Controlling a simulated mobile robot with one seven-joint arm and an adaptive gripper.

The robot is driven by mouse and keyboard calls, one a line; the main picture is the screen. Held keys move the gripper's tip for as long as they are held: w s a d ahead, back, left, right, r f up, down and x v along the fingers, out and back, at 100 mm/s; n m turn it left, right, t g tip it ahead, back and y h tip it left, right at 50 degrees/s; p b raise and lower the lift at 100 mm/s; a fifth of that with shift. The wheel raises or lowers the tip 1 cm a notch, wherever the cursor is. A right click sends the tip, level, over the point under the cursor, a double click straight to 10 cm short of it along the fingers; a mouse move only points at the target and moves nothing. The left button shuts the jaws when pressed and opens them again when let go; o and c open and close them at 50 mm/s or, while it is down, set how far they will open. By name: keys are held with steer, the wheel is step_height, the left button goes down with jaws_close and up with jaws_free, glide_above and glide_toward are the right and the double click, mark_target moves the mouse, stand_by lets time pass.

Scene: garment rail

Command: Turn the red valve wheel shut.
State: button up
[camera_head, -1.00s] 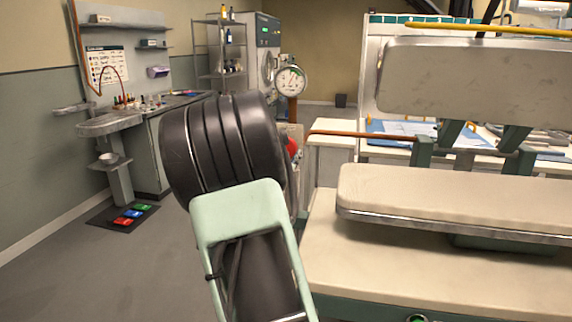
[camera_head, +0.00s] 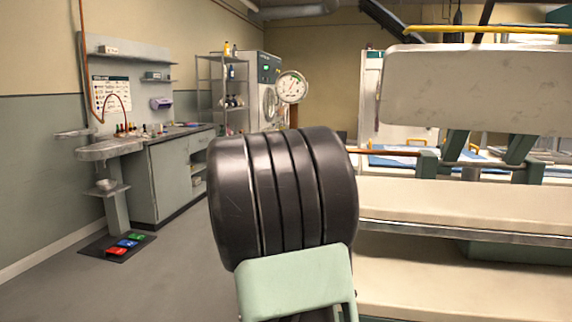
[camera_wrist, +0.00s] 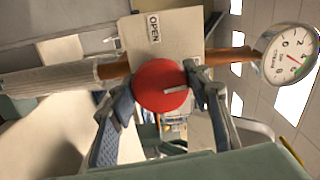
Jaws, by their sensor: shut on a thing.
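The red valve wheel (camera_wrist: 163,86) shows face-on in the wrist view, with a pale slot-like mark on its face. It sits on a copper pipe (camera_wrist: 110,70). My gripper (camera_wrist: 160,90) has one finger on each side of the wheel and is shut on its rim. In the head view my arm hides the wheel and my gripper.
A pressing machine with a pale upper plate (camera_head: 475,85) and padded board (camera_head: 460,205) stands close on the right. A sink counter (camera_head: 180,170) and a shelf rack (camera_head: 222,90) are at the left.

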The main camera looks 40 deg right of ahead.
steer(key=shift+m+b, duration=0.4)
steer(key=shift+m, duration=0.2)
steer(key=shift+r+m, duration=0.1)
steer(key=shift+m, duration=0.2)
steer(key=o, duration=1.2)
steer(key=v, duration=1.2)
steer(key=shift+d, duration=0.1)
